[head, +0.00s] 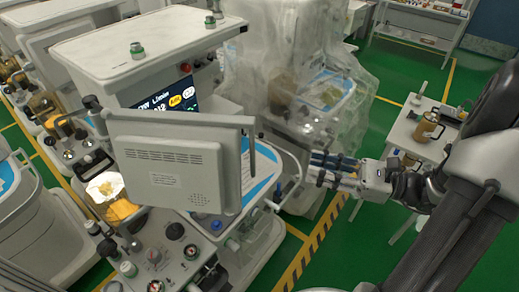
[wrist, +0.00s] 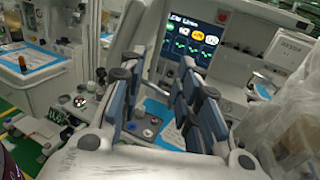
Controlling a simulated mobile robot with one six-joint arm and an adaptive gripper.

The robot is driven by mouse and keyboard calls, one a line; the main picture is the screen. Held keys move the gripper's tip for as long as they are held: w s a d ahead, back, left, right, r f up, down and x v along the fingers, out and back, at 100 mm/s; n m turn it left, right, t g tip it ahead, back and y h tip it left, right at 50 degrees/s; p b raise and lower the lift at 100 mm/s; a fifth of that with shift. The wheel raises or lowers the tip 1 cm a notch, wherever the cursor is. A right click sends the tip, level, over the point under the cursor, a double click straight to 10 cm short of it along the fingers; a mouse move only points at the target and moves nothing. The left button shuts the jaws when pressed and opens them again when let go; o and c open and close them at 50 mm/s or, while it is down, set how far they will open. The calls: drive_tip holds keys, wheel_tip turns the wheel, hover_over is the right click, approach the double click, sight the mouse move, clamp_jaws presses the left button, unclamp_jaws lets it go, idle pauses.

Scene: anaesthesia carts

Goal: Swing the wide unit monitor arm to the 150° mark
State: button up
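The wide unit (head: 140,45) is a white-topped anaesthesia machine at the left of the head view, with a lit screen (head: 170,97) on its body. Its monitor (head: 178,165), a grey flat panel seen from the back, stands out in front of that screen on a swing arm (head: 93,103). My gripper (head: 318,170) is to the right of the monitor, apart from it, pointing left. In the wrist view my gripper (wrist: 160,88) has its blue-grey fingers spread with nothing held between them. The lit screen shows beyond the fingers (wrist: 193,42). I cannot make out the 150° mark.
A plastic-draped machine (head: 305,85) stands behind and right of the wide unit. A small side table (head: 425,145) with a tan jug (head: 428,125) is near my arm. Other carts (head: 30,215) crowd the left. Green floor with a striped yellow line (head: 310,250) is open below.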

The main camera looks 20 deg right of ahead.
drive_tip(key=x, duration=1.5)
drive_tip(key=shift+a+b, duration=0.15)
drive_tip(key=shift+b, duration=0.2)
clamp_jaws()
